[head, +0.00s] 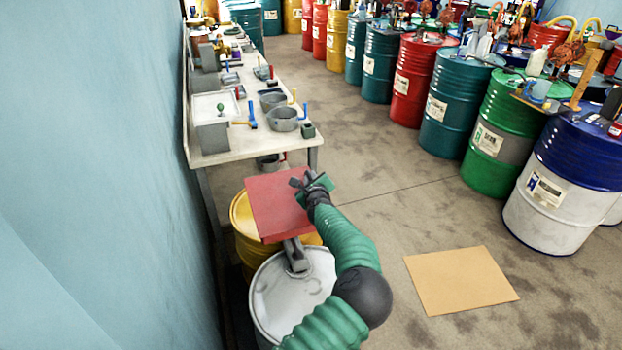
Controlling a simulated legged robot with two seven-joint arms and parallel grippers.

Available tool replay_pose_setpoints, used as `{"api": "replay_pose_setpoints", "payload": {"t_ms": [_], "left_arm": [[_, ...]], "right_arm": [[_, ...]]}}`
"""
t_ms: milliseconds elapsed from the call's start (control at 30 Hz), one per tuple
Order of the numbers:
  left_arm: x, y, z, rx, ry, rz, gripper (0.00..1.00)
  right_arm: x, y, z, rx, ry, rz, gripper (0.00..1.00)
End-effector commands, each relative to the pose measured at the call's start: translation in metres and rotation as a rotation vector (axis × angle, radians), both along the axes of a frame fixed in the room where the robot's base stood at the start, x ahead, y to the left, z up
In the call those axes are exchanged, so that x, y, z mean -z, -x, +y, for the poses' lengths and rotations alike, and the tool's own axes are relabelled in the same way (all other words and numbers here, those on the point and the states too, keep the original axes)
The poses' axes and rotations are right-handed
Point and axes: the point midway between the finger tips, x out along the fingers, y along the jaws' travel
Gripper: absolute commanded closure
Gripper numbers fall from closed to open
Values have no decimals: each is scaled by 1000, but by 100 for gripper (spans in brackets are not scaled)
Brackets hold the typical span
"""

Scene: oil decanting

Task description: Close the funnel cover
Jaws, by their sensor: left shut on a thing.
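The red square funnel cover (276,208) is over the yellow drum (243,222), in the lower middle of the head view. It hides most of what lies under it, so I cannot tell how far it is open or whether it touches a funnel. A grey metal piece (295,256) juts from its near edge, over a white-topped drum (290,295). My left gripper (312,183), on a green arm, is at the cover's right edge and is shut on it. The fingertips are small and partly hidden. My right gripper is not in view.
A long bench (215,152) with grey containers and tools runs along the blue wall (90,180) on the left. A row of coloured drums, including a white-and-blue one (550,190), stands at right. A cardboard sheet (461,281) lies on the otherwise clear floor between.

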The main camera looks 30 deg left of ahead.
Motion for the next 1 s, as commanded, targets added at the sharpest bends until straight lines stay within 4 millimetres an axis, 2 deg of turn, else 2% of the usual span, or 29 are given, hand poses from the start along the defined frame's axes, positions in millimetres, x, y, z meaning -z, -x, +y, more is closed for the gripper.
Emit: {"api": "replay_pose_setpoints", "payload": {"t_ms": [467, 500, 633, 1000], "left_arm": [[10, 0, -2, 3, -7, 23, 100], [10, 0, -2, 3, -7, 23, 81], [9, 0, -1, 2, -9, 21, 65], [3, 0, 0, 1, -8, 15, 65]], "right_arm": [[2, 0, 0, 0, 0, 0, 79], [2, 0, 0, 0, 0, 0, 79], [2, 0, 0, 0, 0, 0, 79], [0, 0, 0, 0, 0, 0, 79]]}}
